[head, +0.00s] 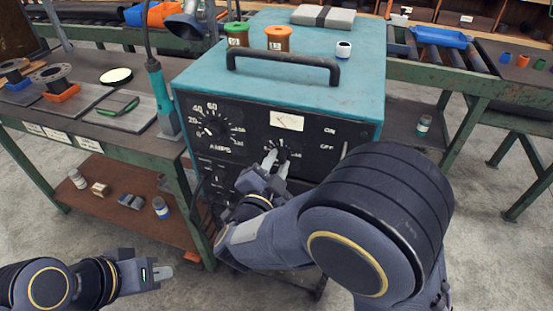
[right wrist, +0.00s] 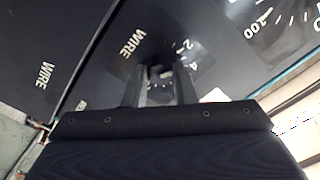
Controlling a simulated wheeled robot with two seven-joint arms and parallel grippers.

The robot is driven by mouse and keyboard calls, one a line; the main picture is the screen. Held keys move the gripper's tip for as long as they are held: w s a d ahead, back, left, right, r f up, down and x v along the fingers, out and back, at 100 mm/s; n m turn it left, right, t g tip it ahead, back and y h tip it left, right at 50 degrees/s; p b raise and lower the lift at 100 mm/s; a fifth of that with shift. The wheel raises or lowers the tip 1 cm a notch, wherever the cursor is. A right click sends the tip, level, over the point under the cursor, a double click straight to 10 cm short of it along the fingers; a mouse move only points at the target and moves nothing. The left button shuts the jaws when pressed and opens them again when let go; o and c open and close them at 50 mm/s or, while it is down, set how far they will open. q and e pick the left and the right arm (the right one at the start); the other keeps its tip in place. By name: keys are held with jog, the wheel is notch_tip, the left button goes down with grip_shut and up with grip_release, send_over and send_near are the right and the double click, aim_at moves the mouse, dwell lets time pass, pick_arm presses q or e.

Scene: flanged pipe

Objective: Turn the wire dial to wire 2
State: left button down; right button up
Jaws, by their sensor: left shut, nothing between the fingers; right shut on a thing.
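The wire dial (head: 283,153) is a small dark knob on the black front panel of the teal welding machine (head: 300,90), below the meter. My right gripper (head: 276,160) is at the dial with its fingers shut on the knob. In the right wrist view the wire dial (right wrist: 160,74) sits between the two fingers, next to the word WIRE and the marks 2 and 4. Which mark the pointer faces cannot be told. My left gripper (head: 165,272) is shut and empty at the lower left, apart from the machine.
The amps dial (head: 211,127) is left of the wire dial. Green and orange spools (head: 277,38) and a small jar (head: 343,49) stand on the machine's top, behind its black handle (head: 283,62). A workbench (head: 70,120) with flanged parts stands at left.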

jog(key=shift+n+p, duration=0.95)
jog(key=shift+n, duration=0.75)
jog(key=o, duration=1)
jog(key=shift+s+a, duration=0.1)
jog(key=b+v, duration=0.1)
jog(key=v, duration=0.6)
jog(key=shift+s, duration=0.3)
